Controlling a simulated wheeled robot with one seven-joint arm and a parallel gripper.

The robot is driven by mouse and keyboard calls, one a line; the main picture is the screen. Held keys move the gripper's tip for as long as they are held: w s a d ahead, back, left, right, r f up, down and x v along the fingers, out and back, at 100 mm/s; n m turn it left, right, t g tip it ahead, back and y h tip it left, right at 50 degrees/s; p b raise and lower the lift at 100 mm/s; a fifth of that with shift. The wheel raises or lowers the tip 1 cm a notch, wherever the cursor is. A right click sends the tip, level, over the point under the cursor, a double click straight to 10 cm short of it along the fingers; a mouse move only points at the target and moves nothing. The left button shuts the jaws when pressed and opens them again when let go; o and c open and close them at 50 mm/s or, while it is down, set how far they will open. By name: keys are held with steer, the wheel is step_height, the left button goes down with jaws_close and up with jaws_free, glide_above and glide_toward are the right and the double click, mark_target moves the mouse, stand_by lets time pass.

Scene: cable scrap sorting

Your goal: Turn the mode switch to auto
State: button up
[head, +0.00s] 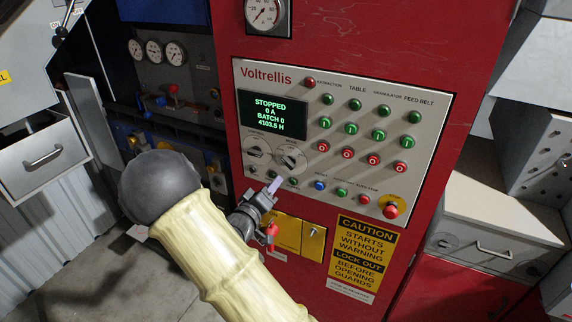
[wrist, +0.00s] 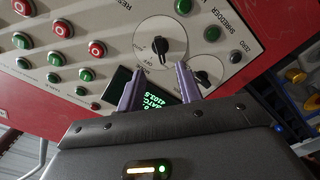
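The mode switch (head: 290,158) is a dark-handled rotary knob on a round pale dial, the right one of two dials below the panel screen. In the wrist view I take the larger dial (wrist: 160,42) to be this switch. Its small lettering is too blurred for me to read its setting surely. My gripper (head: 274,186) is just below the dials in the head view. In the wrist view its two purple fingers (wrist: 160,68) are apart with nothing between them, and the knob shows just beyond the tips, apparently untouched.
The other dial (head: 257,150) sits close on the left. The screen (head: 270,114) reads STOPPED. Rows of green and red buttons (head: 372,159) fill the right of the panel. A red mushroom button (head: 391,211) is at the lower right, and a yellow box (head: 298,236) is below.

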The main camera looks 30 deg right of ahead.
mark_target(288, 166)
steer(key=p+x, duration=0.3)
steer(key=x, duration=0.5)
steer(key=shift+w+d+r, duration=0.15)
steer(key=shift+w+d, duration=0.05)
steer(key=shift+d, duration=0.1)
steer(key=shift+w+d+p, duration=0.3)
steer(key=shift+d+p, duration=0.05)
